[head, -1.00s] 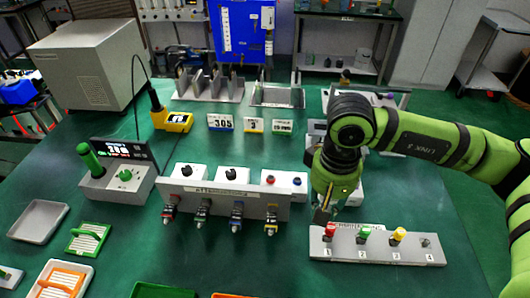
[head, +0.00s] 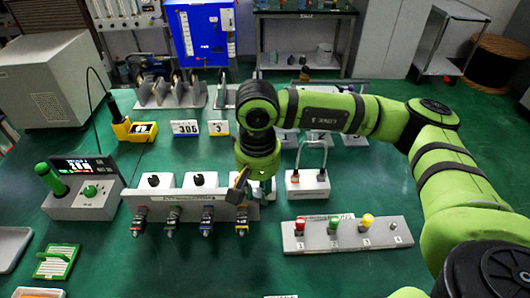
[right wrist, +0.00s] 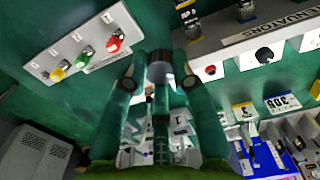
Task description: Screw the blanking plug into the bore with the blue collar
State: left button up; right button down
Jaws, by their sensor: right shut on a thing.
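The attenuator panel (head: 185,209) stands left of centre in the head view, with a row of bores in coloured collars along its front. The blue collar (head: 207,214) is third from the left; the bore's inside is too small to make out. My right gripper (head: 240,190) is above the panel's right end, right of the blue collar. In the right wrist view my right gripper (right wrist: 158,75) is shut on a grey cylinder (right wrist: 160,72), which appears to be the blanking plug. It is apart from the panel there. My left gripper is not in view.
A numbered rack (head: 345,236) with red, green and yellow-topped pieces stands to the right. A white box with a tall loop (head: 308,184) stands behind it. A display unit (head: 85,200) is at left. The table in front of the panel is clear.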

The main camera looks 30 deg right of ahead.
jog(key=w+m, duration=0.2)
jog(key=m, duration=0.1)
jog(key=w+m, duration=0.2)
jog(key=m, duration=0.2)
jog(key=w+d+m+p, duration=0.1)
jog(key=w+m, duration=0.1)
jog(key=m, duration=0.1)
jog(key=shift+w+d+f, duration=0.1)
jog(key=shift+w, duration=0.1)
jog(key=w+d+f+m+p, duration=0.1)
jog(key=w+d+f+m, duration=0.2)
jog(key=m, duration=1)
jog(key=w+d+f+m+p, duration=0.1)
jog(key=w+d+f+m, duration=0.2)
jog(key=m, duration=1.1)
jog(key=shift+w+d, duration=0.95)
jog(key=shift+w, duration=0.05)
jog(key=shift+f, duration=0.2)
jog(key=shift+f+b, duration=2.1)
jog(key=shift+f, duration=0.6)
jog(key=shift+f+b, duration=0.35)
jog(key=shift+f, duration=0.25)
